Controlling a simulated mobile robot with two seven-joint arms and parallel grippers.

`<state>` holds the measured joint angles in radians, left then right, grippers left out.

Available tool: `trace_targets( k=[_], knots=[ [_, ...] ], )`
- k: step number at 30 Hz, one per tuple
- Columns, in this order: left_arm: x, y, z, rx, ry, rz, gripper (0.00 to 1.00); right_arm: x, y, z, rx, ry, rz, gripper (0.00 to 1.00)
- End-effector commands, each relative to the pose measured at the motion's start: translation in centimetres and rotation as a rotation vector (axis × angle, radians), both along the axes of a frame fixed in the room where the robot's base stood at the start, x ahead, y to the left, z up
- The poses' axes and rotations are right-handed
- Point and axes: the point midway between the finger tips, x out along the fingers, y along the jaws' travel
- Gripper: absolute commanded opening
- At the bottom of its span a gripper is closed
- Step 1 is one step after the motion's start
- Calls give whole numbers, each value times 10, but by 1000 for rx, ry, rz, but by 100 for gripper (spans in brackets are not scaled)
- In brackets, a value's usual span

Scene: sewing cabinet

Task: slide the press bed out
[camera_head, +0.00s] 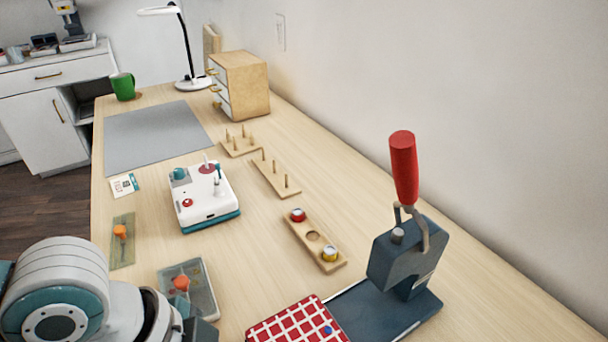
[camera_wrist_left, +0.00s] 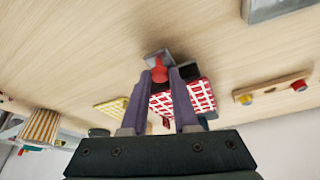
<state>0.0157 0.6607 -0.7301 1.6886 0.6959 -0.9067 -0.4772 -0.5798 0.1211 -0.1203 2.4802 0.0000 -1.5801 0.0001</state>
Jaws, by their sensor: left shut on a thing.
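The press (camera_head: 405,262) stands at the lower right of the head view, dark blue-grey with a raised red lever handle (camera_head: 403,168). A red-and-white checked cloth (camera_head: 292,322) lies on the bed at its front, partly cut off by the lower edge. The cloth also shows in the left wrist view (camera_wrist_left: 203,96), behind the fingers. There my left gripper (camera_wrist_left: 160,77) is shut on a red knob (camera_wrist_left: 159,70) next to a grey metal plate. In the head view its fingers are out of frame. My right gripper is in neither view.
A wooden strip with red and yellow snaps (camera_head: 303,245), a grey tray (camera_head: 203,303) and a white-and-teal machine (camera_head: 203,197) stand left of the press. Peg racks (camera_head: 275,180) stand farther back. The wall (camera_head: 480,150) runs along the right.

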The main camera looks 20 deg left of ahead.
Motion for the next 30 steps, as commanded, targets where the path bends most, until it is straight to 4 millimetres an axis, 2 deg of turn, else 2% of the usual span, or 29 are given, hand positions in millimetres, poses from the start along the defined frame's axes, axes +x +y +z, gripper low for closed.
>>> trace_targets(
  k=[5,6,9,19,30],
  knots=[
    [0,0,0,-2,3,0,0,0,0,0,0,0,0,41],
    [0,-1,0,-2,3,0,29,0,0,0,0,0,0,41],
    [0,-1,0,-2,3,0,40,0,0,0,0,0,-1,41],
    [-1,2,6,-1,1,1,40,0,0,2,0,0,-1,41],
    [-14,25,70,2,1,-3,40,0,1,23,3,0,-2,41]
  ],
)
